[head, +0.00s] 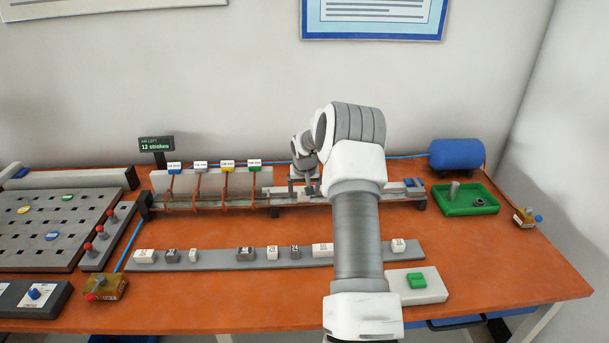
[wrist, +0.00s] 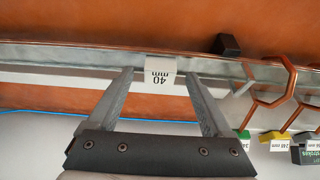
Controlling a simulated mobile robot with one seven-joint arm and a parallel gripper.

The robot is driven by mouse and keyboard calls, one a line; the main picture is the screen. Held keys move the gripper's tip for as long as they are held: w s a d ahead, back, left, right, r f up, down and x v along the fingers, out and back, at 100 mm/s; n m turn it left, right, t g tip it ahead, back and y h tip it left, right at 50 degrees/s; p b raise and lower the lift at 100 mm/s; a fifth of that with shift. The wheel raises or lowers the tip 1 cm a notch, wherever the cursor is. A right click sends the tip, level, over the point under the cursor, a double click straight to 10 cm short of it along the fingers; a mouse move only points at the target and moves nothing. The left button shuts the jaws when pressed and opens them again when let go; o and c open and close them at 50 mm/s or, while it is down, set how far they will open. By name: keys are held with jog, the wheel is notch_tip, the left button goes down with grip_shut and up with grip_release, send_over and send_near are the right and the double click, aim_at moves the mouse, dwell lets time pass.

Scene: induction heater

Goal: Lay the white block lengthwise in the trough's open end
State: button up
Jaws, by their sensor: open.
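A white block marked 40 mm (wrist: 160,70) sits at the trough (wrist: 75,58) in the wrist view, between my two fingertips. My gripper (wrist: 157,76) is open, with one finger on each side of the block; I see gaps beside it, so it is not clamped. In the head view my gripper (head: 304,188) is low over the trough (head: 392,194), right of the coils. The block itself I cannot make out there. Whether it rests fully on the trough floor is hard to tell.
Copper coils (head: 227,187) with labelled tags surround the trough's left part. A grey rack (head: 215,256) in front holds several white and dark blocks. A green tray (head: 462,199) and a blue tank (head: 456,153) are at the right. A white box with a green button (head: 416,281) stands front right.

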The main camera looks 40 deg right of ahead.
jog(key=v, duration=1.6)
jog(key=shift+r, duration=0.15)
jog(key=s+a+r+n, duration=0.1)
jog(key=s+a+r, duration=0.4)
jog(key=a, duration=0.4)
jog(key=s+a+r+n, duration=0.2)
jog(key=s+a+r, duration=0.35)
jog(key=a, duration=0.35)
jog(key=s+a+n+t+y, duration=0.1)
jog(key=s+a, duration=0.5)
jog(key=s, duration=0.4)
jog(key=s+a+n+y, duration=0.1)
jog(key=s+a+n, duration=0.1)
jog(key=s+a, duration=0.5)
jog(key=s, duration=0.4)
jog(key=shift+a+t, duration=0.15)
jog(key=shift+t, duration=0.25)
